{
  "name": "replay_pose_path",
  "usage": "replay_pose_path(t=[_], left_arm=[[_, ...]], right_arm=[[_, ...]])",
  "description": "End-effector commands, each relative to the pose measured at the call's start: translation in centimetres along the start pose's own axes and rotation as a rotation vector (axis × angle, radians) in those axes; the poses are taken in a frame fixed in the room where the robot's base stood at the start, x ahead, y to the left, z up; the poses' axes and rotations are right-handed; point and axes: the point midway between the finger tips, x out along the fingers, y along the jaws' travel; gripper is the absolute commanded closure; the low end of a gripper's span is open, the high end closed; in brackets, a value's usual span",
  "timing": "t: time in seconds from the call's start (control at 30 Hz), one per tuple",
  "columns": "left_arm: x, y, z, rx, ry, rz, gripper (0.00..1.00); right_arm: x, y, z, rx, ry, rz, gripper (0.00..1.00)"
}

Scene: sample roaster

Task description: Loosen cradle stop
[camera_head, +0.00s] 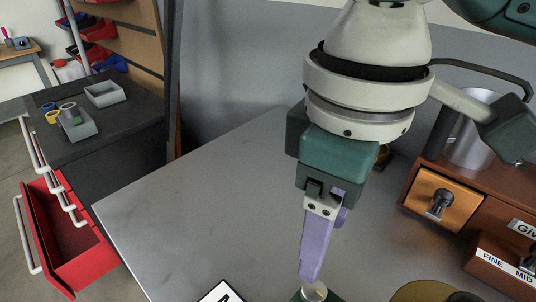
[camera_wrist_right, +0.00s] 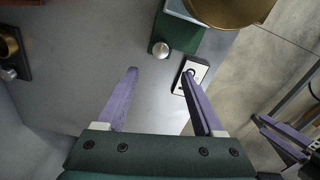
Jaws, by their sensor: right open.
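A silver round knob (camera_head: 315,291) sits on a green block at the bottom edge of the head view. In the right wrist view the knob (camera_wrist_right: 160,50) shows on the edge of the green block (camera_wrist_right: 182,30). I cannot tell for sure that this is the cradle stop. My right gripper (camera_head: 310,278) points down with its purple fingertips close to the knob in the head view. In the right wrist view its fingers (camera_wrist_right: 160,70) are apart with nothing between them. My left gripper (camera_wrist_right: 283,140) shows partly at the right edge there; its opening is unclear.
A brass round pan (camera_head: 425,291) is beside the block. A plate with a black mark (camera_wrist_right: 191,76) lies near the knob. A brown cabinet with an orange drawer (camera_head: 440,198) stands at right. The grey tabletop (camera_head: 205,215) is mostly bare. A red drawer (camera_head: 75,235) stands open at left.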

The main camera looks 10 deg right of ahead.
Motion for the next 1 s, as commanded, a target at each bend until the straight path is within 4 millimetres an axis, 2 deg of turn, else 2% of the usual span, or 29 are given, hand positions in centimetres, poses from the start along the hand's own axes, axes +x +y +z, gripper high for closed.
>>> replay_pose_path(t=[0.17,0.4,0.6,0.73,1.0], left_arm=[[0.6,0.1,0.4,0.0,-0.005,0.001,0.5],[1.6,0.1,0.9,0.0,-0.009,0.002,0.5],[2.2,0.1,1.1,0.0,-0.008,0.001,0.5],[2.3,0.1,1.1,0.0,-0.008,0.001,0.5],[2.3,0.1,1.0,0.0,-0.006,0.001,0.5]], right_arm=[[1.7,0.2,0.1,0.005,-0.009,0.002,0.31],[6.4,0.2,0.2,0.005,-0.009,0.002,0.31],[9.2,0.2,0.1,0.002,-0.007,0.003,0.31],[9.9,0.2,0.1,0.002,-0.005,0.004,0.31],[10.0,0.2,0.1,0.002,-0.005,0.004,0.31]])
